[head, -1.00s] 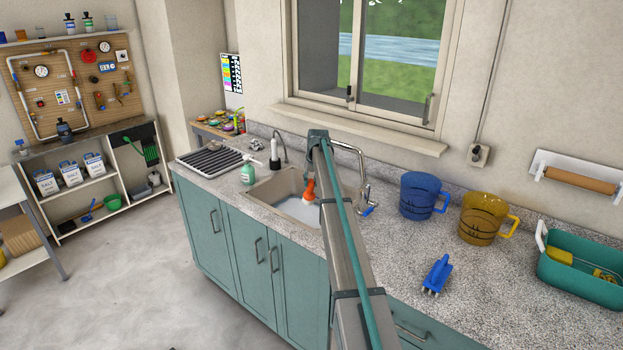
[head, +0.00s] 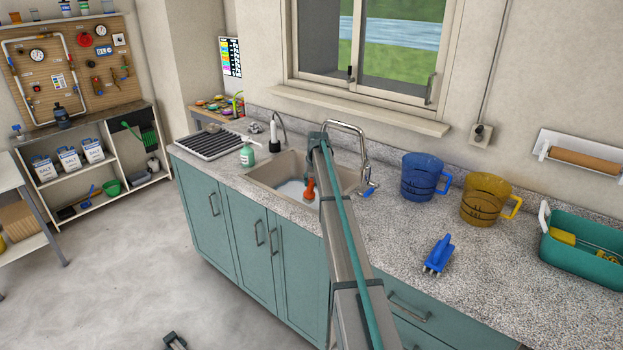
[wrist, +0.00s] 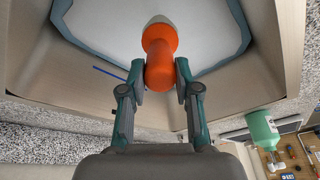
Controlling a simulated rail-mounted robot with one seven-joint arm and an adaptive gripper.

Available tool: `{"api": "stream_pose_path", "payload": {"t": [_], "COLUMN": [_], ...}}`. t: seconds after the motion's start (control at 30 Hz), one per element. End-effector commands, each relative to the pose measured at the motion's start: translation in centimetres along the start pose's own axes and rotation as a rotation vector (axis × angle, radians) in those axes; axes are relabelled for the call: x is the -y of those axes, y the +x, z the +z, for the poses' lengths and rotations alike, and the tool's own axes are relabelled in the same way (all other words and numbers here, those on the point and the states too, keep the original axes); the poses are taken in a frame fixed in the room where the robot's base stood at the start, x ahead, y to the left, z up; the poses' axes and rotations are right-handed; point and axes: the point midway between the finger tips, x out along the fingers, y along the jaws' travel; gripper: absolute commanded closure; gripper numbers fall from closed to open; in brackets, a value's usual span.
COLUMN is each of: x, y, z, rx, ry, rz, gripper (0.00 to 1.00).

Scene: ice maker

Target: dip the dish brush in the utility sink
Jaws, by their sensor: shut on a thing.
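The dish brush (head: 310,188) has an orange handle. In the wrist view the handle (wrist: 160,58) points away from me, with a pale head at its far end. My gripper (wrist: 161,82) is shut on the orange handle. In the head view my arm hides most of the gripper. The utility sink (head: 262,172) is a beige basin set in the counter, with pale water (head: 291,190) in it. The brush is inside the basin outline, over or in the water; I cannot tell whether the head touches it. The sink wall (wrist: 55,85) surrounds the water in the wrist view.
A faucet (head: 345,124) stands behind the sink. A green soap bottle (head: 247,156) and a drying rack (head: 210,144) are left of it. A blue jug (head: 420,177), amber jug (head: 484,199), blue brush-like item (head: 438,254) and teal tub (head: 580,255) are on the right.

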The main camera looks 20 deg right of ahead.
Motion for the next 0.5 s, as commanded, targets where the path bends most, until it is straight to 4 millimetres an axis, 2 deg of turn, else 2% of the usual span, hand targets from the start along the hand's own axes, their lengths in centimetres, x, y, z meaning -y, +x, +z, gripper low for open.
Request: {"api": "stream_pose_path", "payload": {"t": [0.5], "x": [-0.3], "y": [4.7], "z": [1.4], "rx": [0.000], "ry": [0.000], "rz": [0.000], "gripper": [1.00]}}
